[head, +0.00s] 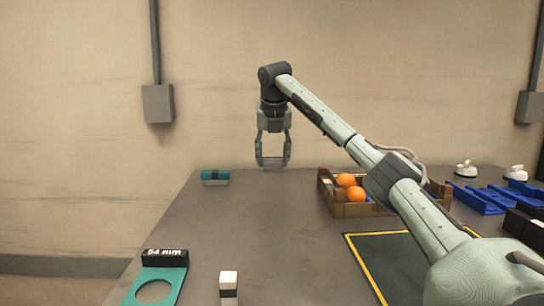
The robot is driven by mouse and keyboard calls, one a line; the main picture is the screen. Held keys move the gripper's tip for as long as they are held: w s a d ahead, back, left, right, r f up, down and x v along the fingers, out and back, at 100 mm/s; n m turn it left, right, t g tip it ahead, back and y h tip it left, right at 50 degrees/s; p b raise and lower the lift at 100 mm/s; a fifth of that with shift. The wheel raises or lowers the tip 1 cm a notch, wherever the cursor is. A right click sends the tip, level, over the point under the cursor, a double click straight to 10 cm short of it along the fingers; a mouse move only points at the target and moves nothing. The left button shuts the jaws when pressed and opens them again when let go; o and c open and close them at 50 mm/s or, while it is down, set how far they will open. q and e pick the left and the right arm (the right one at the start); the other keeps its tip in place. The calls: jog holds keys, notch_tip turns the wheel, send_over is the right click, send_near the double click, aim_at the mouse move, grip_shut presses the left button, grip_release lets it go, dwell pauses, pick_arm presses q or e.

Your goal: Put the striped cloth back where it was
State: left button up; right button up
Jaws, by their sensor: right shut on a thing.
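My right gripper (273,163) hangs fingers-down near the far edge of the table, at the middle of the head view. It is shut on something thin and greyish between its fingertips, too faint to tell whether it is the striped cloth. No cloth with clear stripes shows elsewhere. A small teal, white and dark banded thing (215,177) lies at the far left of the table, left of the gripper and apart from it; I cannot tell whether it is cloth or a box. My left gripper is not in view.
A brown crate (352,210) holds oranges (355,194). Right of it are blue trays (475,200) and white domed things (465,169). A yellow-edged dark mat (385,260), a teal ring gauge marked 54 mm (172,275) and a white-and-black block (228,280) are nearer. The table's left middle is clear.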

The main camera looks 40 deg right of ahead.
aim_at(273, 171)
jog(key=shift+f, duration=0.95)
notch_tip(273, 171, down, 2)
jog(key=shift+f, duration=0.15)
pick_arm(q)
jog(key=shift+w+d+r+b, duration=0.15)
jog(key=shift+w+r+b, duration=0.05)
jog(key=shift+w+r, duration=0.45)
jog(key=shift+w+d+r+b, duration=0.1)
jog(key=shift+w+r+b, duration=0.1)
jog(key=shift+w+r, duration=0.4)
pick_arm(e)
jog(key=shift+f, duration=0.8)
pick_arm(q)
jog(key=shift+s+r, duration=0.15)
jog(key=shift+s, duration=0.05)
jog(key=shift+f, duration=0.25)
pick_arm(e)
jog(key=shift+f, duration=0.6)
jog(key=o, duration=1.6)
